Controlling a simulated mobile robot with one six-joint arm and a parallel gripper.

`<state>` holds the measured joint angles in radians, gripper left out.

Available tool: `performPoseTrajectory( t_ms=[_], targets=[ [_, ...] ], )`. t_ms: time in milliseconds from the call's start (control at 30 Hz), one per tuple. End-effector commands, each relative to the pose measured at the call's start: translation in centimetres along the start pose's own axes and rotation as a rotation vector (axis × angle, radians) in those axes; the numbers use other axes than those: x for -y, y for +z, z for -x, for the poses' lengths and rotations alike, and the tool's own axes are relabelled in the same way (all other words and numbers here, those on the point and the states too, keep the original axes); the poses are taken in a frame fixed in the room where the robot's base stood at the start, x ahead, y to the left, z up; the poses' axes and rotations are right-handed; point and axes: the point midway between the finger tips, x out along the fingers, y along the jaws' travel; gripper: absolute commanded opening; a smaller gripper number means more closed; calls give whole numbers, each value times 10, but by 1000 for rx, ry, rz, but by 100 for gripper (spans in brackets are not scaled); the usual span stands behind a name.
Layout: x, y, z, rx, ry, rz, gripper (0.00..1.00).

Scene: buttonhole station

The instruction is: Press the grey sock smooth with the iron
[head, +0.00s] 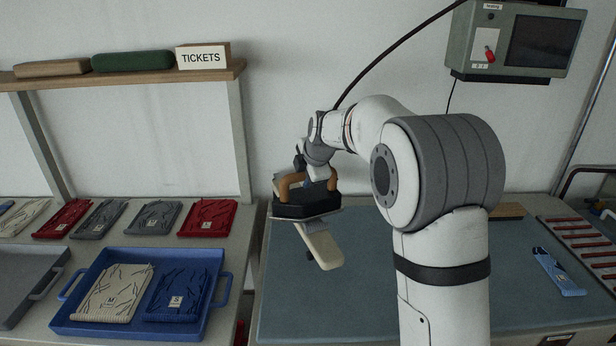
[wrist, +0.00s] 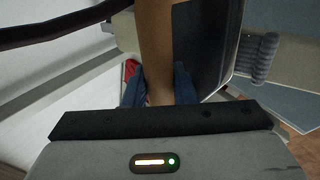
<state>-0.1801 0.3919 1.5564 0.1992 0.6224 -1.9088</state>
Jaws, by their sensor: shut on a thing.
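My gripper (head: 319,181) is shut on the brown handle of the iron (head: 305,207). The iron has a dark body and a pale metal sole. It is over a narrow cream pressing board (head: 320,246); I cannot tell whether it touches it. In the wrist view, my gripper (wrist: 159,84) grips the handle, with the iron (wrist: 205,40) beyond. A ribbed grey thing (wrist: 258,57) lies beside the iron's edge and may be the grey sock; its front part is hidden.
A blue tray (head: 125,329) with cream and navy folded knits stands at left. Red and grey knits lie behind it, a grey tray (head: 22,290) beside it. A blue-handled tool (head: 558,272) and a rack (head: 590,245) are at right. A control box (head: 515,40) hangs above.

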Motion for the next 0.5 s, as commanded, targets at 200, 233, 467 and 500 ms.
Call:
performPoseTrajectory(
  t_ms=[200,233,467,500],
  targets=[
    [-5,0,-2,1,3,1,0],
    [-5,0,-2,1,2,1,0],
    [-8,0,-4,0,1,1,0],
    [-8,0,-4,0,1,1,0]
  ],
)
